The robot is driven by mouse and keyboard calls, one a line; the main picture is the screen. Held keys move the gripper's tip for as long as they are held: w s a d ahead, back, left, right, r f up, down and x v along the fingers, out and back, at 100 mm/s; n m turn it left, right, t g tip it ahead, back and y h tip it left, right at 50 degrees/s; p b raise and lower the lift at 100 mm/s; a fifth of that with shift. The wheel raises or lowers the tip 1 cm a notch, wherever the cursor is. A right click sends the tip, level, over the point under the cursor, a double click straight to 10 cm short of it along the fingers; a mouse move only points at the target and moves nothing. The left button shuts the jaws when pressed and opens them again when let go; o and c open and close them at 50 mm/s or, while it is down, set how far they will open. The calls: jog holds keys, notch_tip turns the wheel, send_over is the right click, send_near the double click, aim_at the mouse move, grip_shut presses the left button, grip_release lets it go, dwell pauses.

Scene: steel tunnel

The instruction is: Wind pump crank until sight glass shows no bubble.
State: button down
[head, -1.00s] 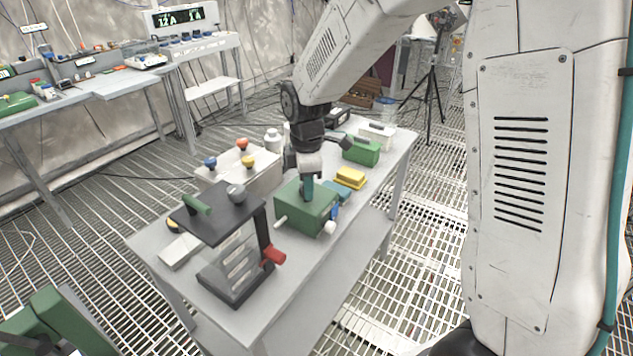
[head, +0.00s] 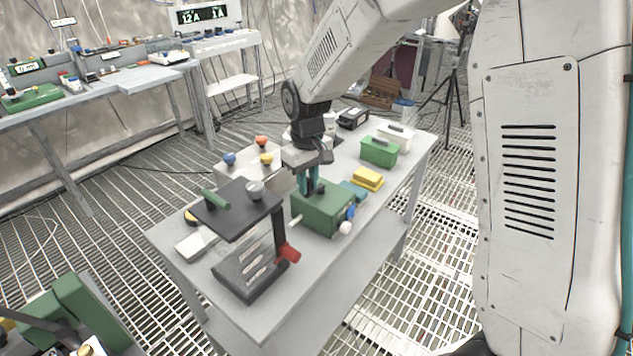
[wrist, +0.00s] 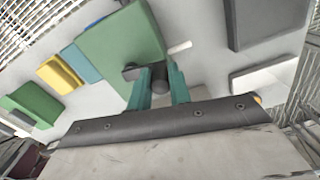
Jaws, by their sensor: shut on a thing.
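The green pump box (head: 322,214) stands on the grey table, with a white knob (head: 345,228) and a blue part (head: 350,212) on its right side. My gripper (head: 311,184) is above its top, teal fingers pointing down. In the wrist view my gripper (wrist: 162,84) is shut on the dark upright handle (wrist: 159,80) of the crank, whose short dark arm (wrist: 131,72) lies over the green top (wrist: 112,45). I cannot make out a sight glass or a bubble on the pump.
A beige box with coloured knobs (head: 240,176) is behind. A yellow block (head: 368,178) and a green box (head: 379,151) are to the right. The table's front right is clear.

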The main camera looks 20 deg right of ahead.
jog(key=m, duration=0.1)
jog(key=w+m, duration=0.1)
jog(key=m, duration=0.1)
jog(key=w+m, duration=0.1)
jog(key=shift+a+m, duration=0.2)
jog(key=shift+m, duration=0.1)
jog(key=m, duration=0.1)
jog(key=w+m, duration=0.1)
jog(key=m, duration=0.2)
jog(key=shift+w+m, duration=0.3)
jog(key=m, duration=0.1)
jog(key=w+m, duration=0.1)
jog(key=m, duration=0.1)
jog(key=shift+w+d+m, duration=0.1)
jog(key=shift+d+m, duration=0.2)
jog(key=shift+w+d+m, duration=0.15)
jog(key=shift+w+m, duration=0.05)
jog(key=shift+m, duration=0.55)
jog(key=shift+w+d+m, duration=0.2)
jog(key=shift+w+m, duration=0.05)
jog(key=shift+m, duration=0.55)
jog(key=shift+w+d+m, duration=0.15)
jog(key=shift+w+m, duration=0.05)
jog(key=shift+m, duration=0.55)
jog(key=c, duration=1.3)
grip_release()
